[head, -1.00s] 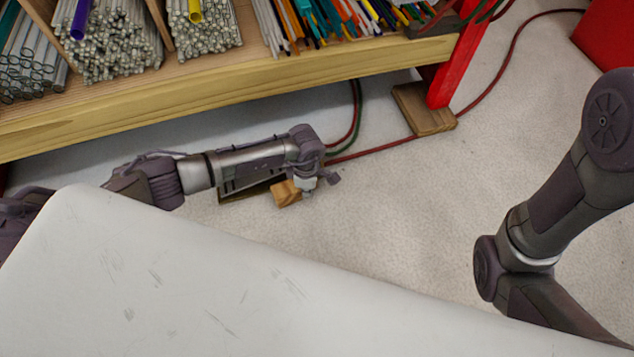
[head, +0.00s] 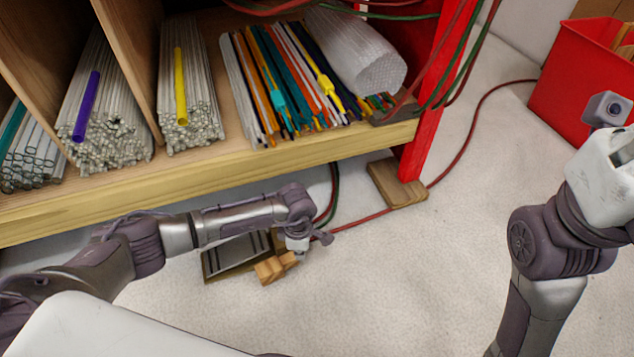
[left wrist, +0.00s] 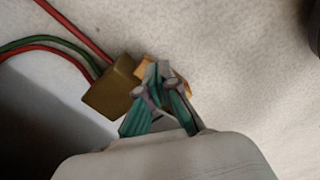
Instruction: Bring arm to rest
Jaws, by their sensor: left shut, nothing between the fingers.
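My left arm reaches in from the left in the head view, low in front of the shelf. Its gripper (head: 297,246) is partly seen there, above the floor beside a small wooden block (head: 275,268). In the left wrist view the gripper (left wrist: 158,72) shows its teal-padded fingers drawn together at the tips, with nothing held. A brown block and an orange-tan one show behind the fingertips. My right arm stands at the right of the head view; its fingers cannot be made out.
A wooden shelf (head: 80,212) holds bundles of clear and coloured glass rods. Its red post (head: 428,120) stands on a wooden block (head: 396,185). Red and green hoses run over the floor. A dark framed object (head: 225,262) lies under my left arm. A red bin (head: 570,85) stands at right.

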